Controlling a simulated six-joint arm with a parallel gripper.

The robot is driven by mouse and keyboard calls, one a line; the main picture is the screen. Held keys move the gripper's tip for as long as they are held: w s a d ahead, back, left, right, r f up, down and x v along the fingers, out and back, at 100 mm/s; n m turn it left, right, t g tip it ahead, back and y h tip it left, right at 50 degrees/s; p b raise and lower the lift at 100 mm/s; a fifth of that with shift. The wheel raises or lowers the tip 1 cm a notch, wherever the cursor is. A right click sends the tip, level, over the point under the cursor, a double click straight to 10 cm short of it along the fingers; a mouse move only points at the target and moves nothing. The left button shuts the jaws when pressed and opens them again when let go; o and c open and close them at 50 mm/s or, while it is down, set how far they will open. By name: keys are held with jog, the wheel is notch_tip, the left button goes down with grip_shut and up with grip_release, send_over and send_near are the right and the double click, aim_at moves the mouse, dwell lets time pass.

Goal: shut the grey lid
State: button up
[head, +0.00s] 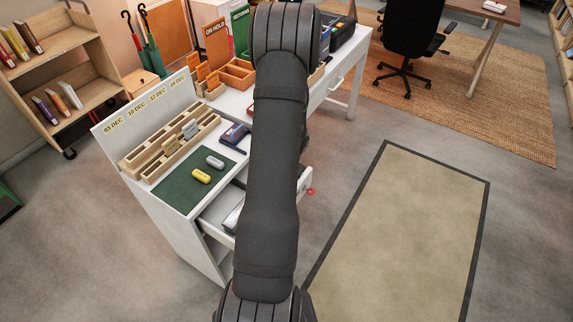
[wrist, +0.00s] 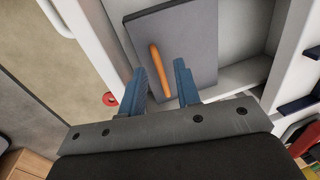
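The grey lid (wrist: 193,42) is a flat panel with an orange bar handle (wrist: 156,60) in the wrist view. It lies across the upper middle of that view, against white walls. My gripper (wrist: 160,88) has two blue fingers spread apart, one on each side of the lower part of the handle. I cannot tell whether either finger touches the handle or the lid. In the head view my arm hides the gripper and the lid.
A white desk (head: 233,105) has a drawer (head: 213,222) pulled out, partly behind my arm. A red ring (head: 311,191) is at its right side and also shows in the wrist view (wrist: 109,99). A green mat (head: 183,183) holds a yellow and a grey item.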

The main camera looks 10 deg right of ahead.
notch_tip(320, 180, up, 16)
jog(key=s+d, duration=0.2)
jog(key=shift+s+d+r, duration=0.15)
jog(key=shift+s+r, duration=0.05)
jog(key=shift+f, duration=0.1)
dwell(0.5)
jog(key=f, duration=0.5)
jog(key=w+a+f, duration=0.1)
jog(key=f, duration=0.5)
jog(key=w+a+f, duration=0.1)
jog(key=f, duration=0.5)
jog(key=shift+w+a, duration=0.2)
jog(key=shift+w, duration=0.05)
dwell(0.9)
